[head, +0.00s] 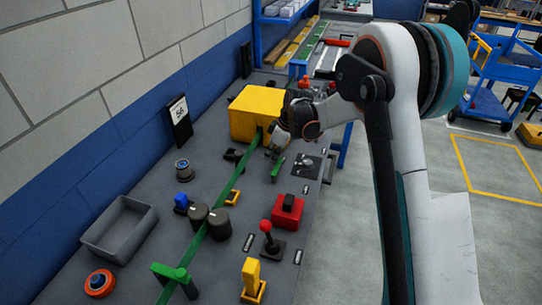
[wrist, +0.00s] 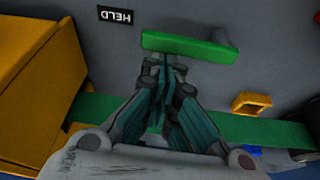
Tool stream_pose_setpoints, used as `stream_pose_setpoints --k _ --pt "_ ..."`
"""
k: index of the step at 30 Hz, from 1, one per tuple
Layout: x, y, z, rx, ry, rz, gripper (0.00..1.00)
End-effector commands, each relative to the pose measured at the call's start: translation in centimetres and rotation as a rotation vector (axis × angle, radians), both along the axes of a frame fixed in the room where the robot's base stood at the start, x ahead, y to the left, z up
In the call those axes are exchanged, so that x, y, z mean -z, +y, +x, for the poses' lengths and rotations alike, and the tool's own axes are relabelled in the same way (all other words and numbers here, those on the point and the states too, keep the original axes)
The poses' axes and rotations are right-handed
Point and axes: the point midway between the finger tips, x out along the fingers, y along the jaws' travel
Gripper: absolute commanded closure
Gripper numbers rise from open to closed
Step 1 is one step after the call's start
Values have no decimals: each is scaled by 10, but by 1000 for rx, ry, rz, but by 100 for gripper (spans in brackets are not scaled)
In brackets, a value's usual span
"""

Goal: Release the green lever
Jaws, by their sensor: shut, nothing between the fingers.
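A green lever handle (wrist: 190,47) lies across the upper middle of the wrist view. Its grey pivot shows at its right end, and a black label reading "HELD" (wrist: 116,16) is on the panel up and left of it. In the head view the green lever (head: 277,168) is right of the green strip, just below my gripper (head: 276,148). My gripper (wrist: 163,62) is shut and empty. Its fingertips are at the near edge of the green handle; I cannot tell whether they touch it. A second green handle (head: 173,272) stands at the near end of the panel.
A large yellow block (head: 257,113) stands close beside my gripper. A green strip (head: 233,184) runs along the panel. A small yellow holder (wrist: 250,103), a red block (head: 288,211), a red-knobbed joystick (head: 268,240) and a grey bin (head: 119,230) are also on the panel.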

Motion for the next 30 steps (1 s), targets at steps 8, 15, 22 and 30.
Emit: stream_pose_setpoints --k 8,15,22,30 --pt "0 -4 0 47 0 -1 100" --pt "0 -10 -1 146 1 -1 100" --pt "0 -23 -4 338 -1 -1 100" --pt "0 -37 -12 596 0 0 100"
